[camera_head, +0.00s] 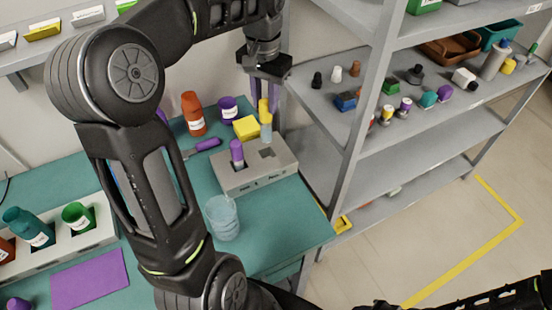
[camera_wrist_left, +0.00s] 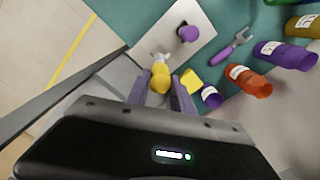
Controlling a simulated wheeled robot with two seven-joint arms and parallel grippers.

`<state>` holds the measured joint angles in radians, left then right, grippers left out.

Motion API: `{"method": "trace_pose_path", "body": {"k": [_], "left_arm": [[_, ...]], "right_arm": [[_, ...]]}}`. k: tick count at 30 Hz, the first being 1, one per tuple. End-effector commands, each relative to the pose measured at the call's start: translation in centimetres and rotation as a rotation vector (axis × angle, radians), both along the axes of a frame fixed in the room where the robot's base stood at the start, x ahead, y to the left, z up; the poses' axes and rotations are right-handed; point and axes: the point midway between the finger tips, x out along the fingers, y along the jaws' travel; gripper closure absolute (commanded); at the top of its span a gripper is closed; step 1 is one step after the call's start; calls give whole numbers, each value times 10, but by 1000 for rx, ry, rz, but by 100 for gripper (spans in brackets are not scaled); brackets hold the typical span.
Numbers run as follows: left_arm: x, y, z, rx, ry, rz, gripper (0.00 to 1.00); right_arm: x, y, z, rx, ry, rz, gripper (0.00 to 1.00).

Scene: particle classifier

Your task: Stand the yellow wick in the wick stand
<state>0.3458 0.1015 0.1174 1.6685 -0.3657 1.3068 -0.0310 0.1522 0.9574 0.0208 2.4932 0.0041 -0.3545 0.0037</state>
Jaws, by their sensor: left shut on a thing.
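The yellow wick (camera_head: 264,106) has a yellow top and a pale lower part. My left gripper (camera_head: 264,98) is shut on its yellow top and holds it roughly upright. In the left wrist view the yellow wick (camera_wrist_left: 160,80) sits between the two purple fingers of my left gripper (camera_wrist_left: 160,92). The grey wick stand (camera_head: 262,178) is on the teal table. A purple wick (camera_head: 237,154) stands in its left hole. The right hole (camera_head: 267,153) shows dark and empty, just below the yellow wick's lower end. My right gripper is out of view.
A yellow block (camera_head: 246,127), an orange bottle (camera_head: 193,114) and a purple cup (camera_head: 228,108) stand behind the wick stand. A clear beaker (camera_head: 223,217) stands in front. A grey shelf (camera_head: 350,150) rises close on the right.

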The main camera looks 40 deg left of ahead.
Motion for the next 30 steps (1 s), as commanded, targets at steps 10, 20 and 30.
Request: {"method": "trace_pose_path", "body": {"k": [10,20,30], "left_arm": [[-1,0,-18,0,3,-1,100],[0,0,-62,0,0,-3,100],[0,0,-68,0,1,-3,100]], "right_arm": [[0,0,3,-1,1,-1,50],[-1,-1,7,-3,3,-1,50],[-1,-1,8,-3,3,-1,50]]}}
